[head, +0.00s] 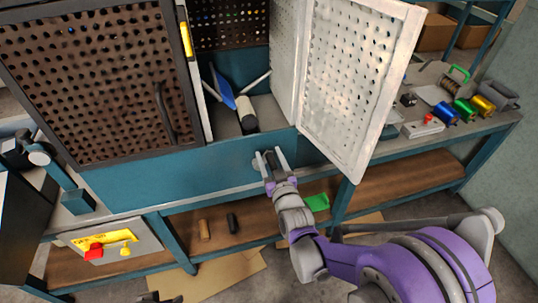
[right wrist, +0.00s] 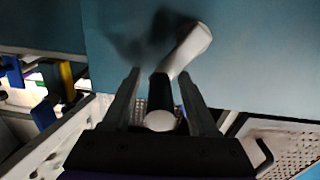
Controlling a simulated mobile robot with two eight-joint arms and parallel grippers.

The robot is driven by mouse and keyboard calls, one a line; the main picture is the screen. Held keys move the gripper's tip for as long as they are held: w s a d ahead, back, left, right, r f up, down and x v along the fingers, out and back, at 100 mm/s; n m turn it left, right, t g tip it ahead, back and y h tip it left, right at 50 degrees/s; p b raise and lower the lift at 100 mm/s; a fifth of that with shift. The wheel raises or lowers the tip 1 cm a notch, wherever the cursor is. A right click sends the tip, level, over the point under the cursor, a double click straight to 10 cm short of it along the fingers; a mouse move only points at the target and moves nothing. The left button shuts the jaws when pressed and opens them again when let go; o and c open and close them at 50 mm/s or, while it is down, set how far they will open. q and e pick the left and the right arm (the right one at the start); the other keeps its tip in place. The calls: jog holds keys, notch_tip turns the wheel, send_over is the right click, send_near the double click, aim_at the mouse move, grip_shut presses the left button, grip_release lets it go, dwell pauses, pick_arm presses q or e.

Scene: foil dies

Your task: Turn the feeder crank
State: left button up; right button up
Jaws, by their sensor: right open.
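The feeder crank shows in the right wrist view as a pale arm (right wrist: 190,48) on a blue-teal panel, with a dark handle (right wrist: 162,92) ending in a pale round cap. In the head view only a grey part of it (head: 260,164) shows at the front of the teal machine body, mostly hidden by my gripper. My right gripper (head: 269,156) is open at the crank. In the right wrist view its two fingers (right wrist: 158,100) stand on either side of the handle; I cannot tell whether they touch it.
A white perforated door (head: 357,85) stands open just right of my right gripper. A brown perforated door (head: 85,80) is at the left. Foil rolls (head: 465,108) lie on the bench at the right. A green tray (head: 316,202) sits on the lower shelf.

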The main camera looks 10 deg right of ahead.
jog(key=shift+w, duration=0.4)
grip_shut()
jog(key=shift+s, duration=0.1)
dwell(1.1)
